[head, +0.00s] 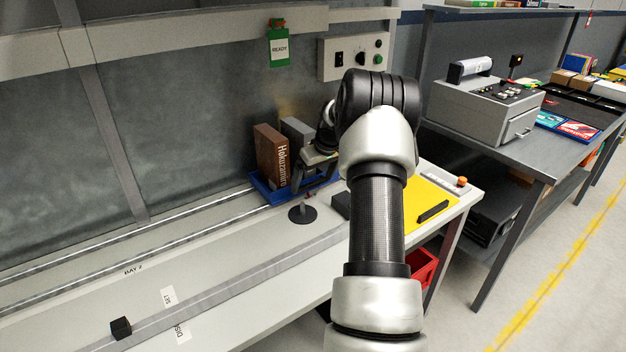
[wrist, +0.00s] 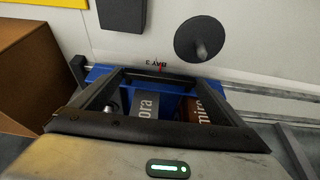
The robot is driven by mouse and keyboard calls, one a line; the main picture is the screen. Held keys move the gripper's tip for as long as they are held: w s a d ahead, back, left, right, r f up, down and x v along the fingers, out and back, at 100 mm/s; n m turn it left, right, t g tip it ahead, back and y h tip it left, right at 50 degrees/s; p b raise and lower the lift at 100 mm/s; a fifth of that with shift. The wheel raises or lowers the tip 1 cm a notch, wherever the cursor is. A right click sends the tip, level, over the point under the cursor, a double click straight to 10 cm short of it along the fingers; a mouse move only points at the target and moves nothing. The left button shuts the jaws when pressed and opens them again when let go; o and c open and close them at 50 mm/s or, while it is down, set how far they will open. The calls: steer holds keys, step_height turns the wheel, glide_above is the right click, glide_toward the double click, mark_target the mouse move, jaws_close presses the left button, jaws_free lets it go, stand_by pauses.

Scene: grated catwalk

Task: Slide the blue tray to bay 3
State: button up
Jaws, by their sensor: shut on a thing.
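The blue tray (head: 264,190) sits at the right end of the two rails, against the back wall. It carries a brown box (head: 268,155) and a grey box (head: 297,132), both upright. My gripper (head: 314,184) is at the tray's right front side and is shut on the tray; the exact grip is hard to see. In the wrist view the tray's blue edge (wrist: 97,73) shows around my gripper (wrist: 168,77). The BAY 3 label (wrist: 163,63) lies just beyond that edge, with a small red mark at it.
A black round-based post (head: 302,212) stands in front of the tray. A grey rail (head: 230,290) and a small black block (head: 121,328) lie nearer. A yellow mat (head: 425,205) is at right, a control box (head: 354,58) on the wall. The rails at left are clear.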

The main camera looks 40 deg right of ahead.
steer(key=o, duration=1.2)
steer(key=shift+d, duration=0.1)
steer(key=shift+r, duration=0.1)
steer(key=p+v, duration=0.1)
steer(key=v, duration=1.6)
steer(key=shift+s+p, duration=0.2)
steer(key=shift+p, duration=0.2)
steer(key=shift+r, duration=0.1)
